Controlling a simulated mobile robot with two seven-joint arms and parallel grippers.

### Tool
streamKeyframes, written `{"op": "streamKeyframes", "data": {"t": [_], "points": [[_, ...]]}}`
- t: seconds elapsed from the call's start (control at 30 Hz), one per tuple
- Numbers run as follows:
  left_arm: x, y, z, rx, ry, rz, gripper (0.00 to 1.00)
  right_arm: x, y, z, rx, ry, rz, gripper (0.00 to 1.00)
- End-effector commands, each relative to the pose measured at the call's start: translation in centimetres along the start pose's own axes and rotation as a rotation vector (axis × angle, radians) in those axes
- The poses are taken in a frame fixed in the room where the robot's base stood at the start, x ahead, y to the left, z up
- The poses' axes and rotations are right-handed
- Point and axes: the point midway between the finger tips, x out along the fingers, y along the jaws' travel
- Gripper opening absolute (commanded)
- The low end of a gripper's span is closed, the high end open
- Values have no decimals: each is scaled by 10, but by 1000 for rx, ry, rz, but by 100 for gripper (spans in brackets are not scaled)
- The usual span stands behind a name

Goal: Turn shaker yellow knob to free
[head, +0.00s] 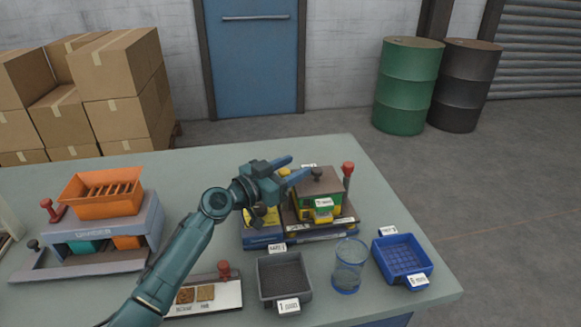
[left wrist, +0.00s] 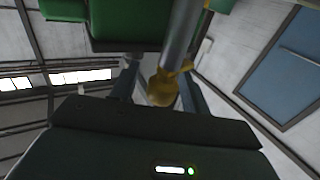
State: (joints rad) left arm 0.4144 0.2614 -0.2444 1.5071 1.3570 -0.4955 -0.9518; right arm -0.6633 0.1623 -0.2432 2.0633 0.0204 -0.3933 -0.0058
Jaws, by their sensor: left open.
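The shaker (head: 316,203) is a green and yellow unit with a brown top, standing on the right part of the table. My left gripper (head: 292,168) is open, at the back left of the shaker's top in the head view. In the left wrist view a yellow knob (left wrist: 163,88) shows between the two spread fingers, below a grey cylinder (left wrist: 182,38). I cannot tell whether the fingers touch it. Green parts (left wrist: 125,22) show at the top of that view. This knob cannot be made out clearly in the head view. My right gripper is not in view.
A red-topped lever (head: 348,170) stands at the shaker's right. In front are a grey tray (head: 262,290), a clear beaker (head: 349,265) and a blue tray (head: 378,255). An orange-hopper machine (head: 102,192) stands left. The table's back middle (head: 215,165) is clear.

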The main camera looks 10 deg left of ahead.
Motion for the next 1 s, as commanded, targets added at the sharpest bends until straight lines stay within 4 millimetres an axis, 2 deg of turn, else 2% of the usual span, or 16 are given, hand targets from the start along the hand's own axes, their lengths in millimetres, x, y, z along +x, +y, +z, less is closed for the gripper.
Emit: {"op": "streamKeyframes", "data": {"t": [0.13, 0.67, 0.83, 1.0], "points": [[0, 0, 0, -1, 0, 0, 46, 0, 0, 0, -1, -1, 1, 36], [0, 0, 0, -1, 0, 0, 3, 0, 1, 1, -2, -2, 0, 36], [0, 0, -2, -5, -4, -25, 2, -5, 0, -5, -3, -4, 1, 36], [0, -2, -6, -7, -6, -138, 2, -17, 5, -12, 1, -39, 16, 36]]}}
